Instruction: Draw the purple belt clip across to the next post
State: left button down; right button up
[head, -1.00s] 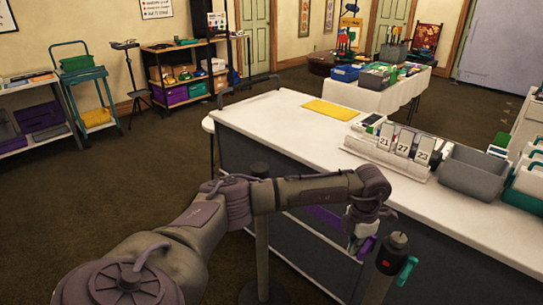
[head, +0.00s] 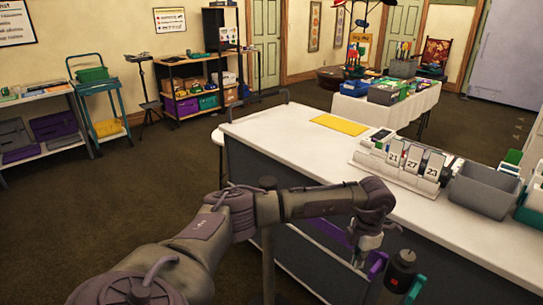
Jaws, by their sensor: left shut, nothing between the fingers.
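The purple belt (head: 329,231) shows as a strip in front of the dark counter side, behind my left arm. It runs from near the left post (head: 268,265), whose middle my arm hides, toward the right post (head: 402,268). The purple clip (head: 377,263) is at the left side of the right post's dark head; I cannot tell whether it is seated there. My left gripper (head: 361,255) points down just left of the clip. It is shut and looks empty. My right gripper is out of view.
A white-topped counter (head: 285,140) stands close behind the posts. It holds a yellow sheet (head: 339,124), a number flip display (head: 408,164) and a grey bin (head: 484,190). A teal clip (head: 415,290) is on the right post's right side. Open carpet (head: 100,210) lies left.

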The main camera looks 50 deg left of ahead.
pick_arm(q)
notch_tip(320, 180, up, 8)
jog(key=p, duration=0.4)
jog(key=shift+f, duration=0.25)
dwell(0.3)
